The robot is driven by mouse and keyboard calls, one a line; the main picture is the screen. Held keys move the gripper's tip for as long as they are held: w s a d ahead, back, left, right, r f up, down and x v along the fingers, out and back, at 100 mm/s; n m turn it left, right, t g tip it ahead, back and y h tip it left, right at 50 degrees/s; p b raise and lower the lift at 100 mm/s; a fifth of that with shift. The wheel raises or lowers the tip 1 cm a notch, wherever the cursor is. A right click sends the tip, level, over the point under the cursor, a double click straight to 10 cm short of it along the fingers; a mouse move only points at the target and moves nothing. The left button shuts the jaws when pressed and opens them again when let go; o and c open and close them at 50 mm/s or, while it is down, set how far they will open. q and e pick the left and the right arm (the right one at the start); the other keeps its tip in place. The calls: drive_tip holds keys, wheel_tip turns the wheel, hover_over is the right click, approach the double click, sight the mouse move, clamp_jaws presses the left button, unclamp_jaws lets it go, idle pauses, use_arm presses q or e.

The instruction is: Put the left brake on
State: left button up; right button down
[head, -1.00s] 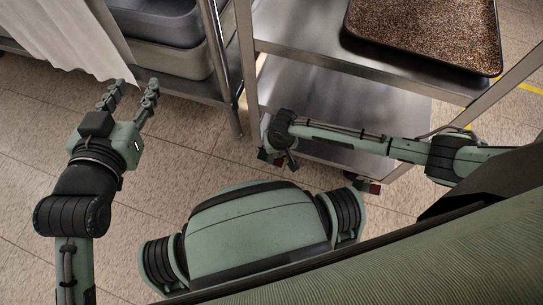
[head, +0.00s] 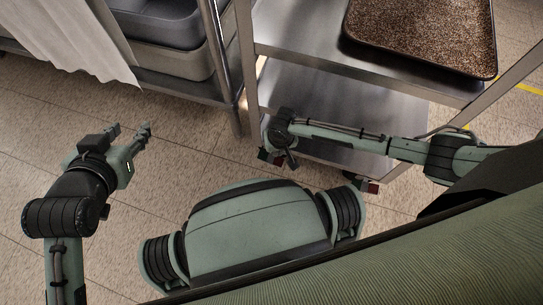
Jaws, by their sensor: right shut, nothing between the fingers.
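The steel cart (head: 330,95) stands at upper centre right with two shelves showing. At its near left corner, the left caster and its brake (head: 265,157) are small, dark and mostly hidden by my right wrist; I cannot tell the brake pedal's position. My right arm reaches in from the right, low in front of the cart. My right gripper (head: 285,153) points down at that caster, shut and empty; I cannot tell whether it touches the brake. My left gripper (head: 131,129) is open and empty above the floor at left, well apart from the cart.
The cart's other near caster (head: 370,187) shows a reddish pedal. A brown speckled tray (head: 420,35) lies on the cart's top shelf. A rack with grey tubs (head: 170,60) and a white cloth (head: 75,40) stand at upper left. Tiled floor is clear at left.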

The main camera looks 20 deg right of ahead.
use_arm(q)
drive_tip(key=s+a+f+g+y+p, duration=0.1)
drive_tip(key=s+a+f+g+y, duration=0.1)
drive_tip(key=s+a+f+g, duration=0.2)
drive_tip(key=shift+s+a+n, duration=0.4)
drive_tip(key=shift+s+a, duration=0.5)
drive_tip(key=shift+s, duration=0.15)
drive_tip(key=shift+f, duration=0.1)
